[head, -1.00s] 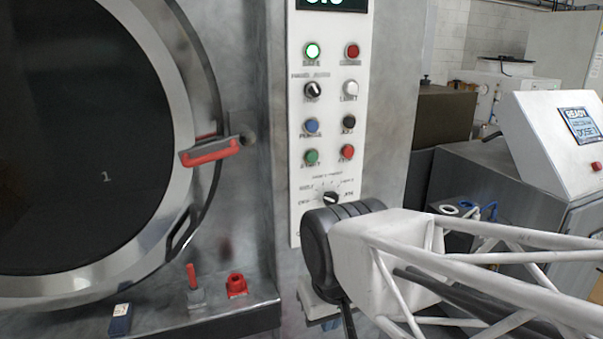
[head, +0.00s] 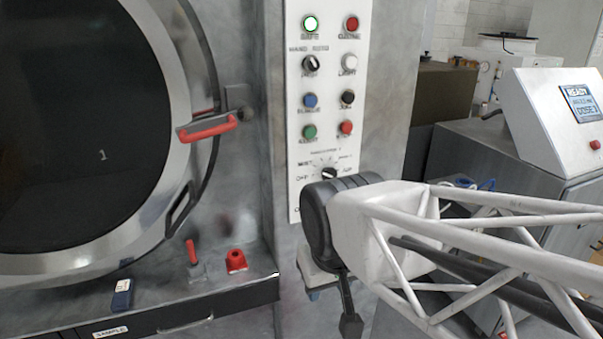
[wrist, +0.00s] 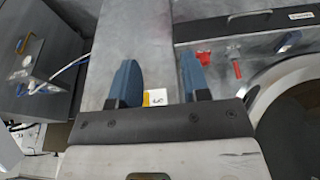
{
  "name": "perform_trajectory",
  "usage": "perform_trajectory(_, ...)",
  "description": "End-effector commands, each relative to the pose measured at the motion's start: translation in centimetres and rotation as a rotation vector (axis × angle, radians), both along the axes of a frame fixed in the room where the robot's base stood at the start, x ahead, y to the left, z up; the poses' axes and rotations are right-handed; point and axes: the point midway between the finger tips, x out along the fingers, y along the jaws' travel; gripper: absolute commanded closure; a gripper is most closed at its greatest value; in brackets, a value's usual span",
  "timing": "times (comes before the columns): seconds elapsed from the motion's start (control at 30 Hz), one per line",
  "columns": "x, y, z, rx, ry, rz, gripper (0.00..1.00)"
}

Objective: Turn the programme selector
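The programme selector (head: 329,173) is a small black knob with a pale pointer, low on the white control panel (head: 294,190), with printed labels around it. My dark arm joint sits just below it in the head view and covers the panel's lower part. In the wrist view my gripper (wrist: 158,78) is open, its two blue fingers apart with nothing held between them. Beyond them is a grey metal surface with a small yellow-and-white label (wrist: 155,97). The selector does not show in the wrist view. In the head view my gripper is mostly hidden behind my arm.
Above the selector are several coloured buttons and another black knob (head: 311,63). Left is the round door with a red handle (head: 207,127). Below it a ledge bears a red-handled lever (head: 191,252), a red fitting (head: 236,261) and a blue block (head: 122,294). A console (head: 555,120) stands right.

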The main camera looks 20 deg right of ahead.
Motion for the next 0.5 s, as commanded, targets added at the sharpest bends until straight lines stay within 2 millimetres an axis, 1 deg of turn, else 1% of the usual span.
perform_trajectory(0.03,0.5,-0.4,-0.1,-0.006,-0.019,-0.01,0.49)
perform_trajectory(0.13,2.1,-1.3,-0.2,-0.024,-0.08,-0.031,0.34)
perform_trajectory(0.17,2.6,-1.6,-0.3,-0.03,-0.102,-0.037,0.32)
perform_trajectory(0.37,6.9,-4.4,-0.4,-0.076,-0.284,-0.085,0.32)
perform_trajectory(0.5,9.8,-6.4,-0.2,-0.103,-0.423,-0.105,0.32)
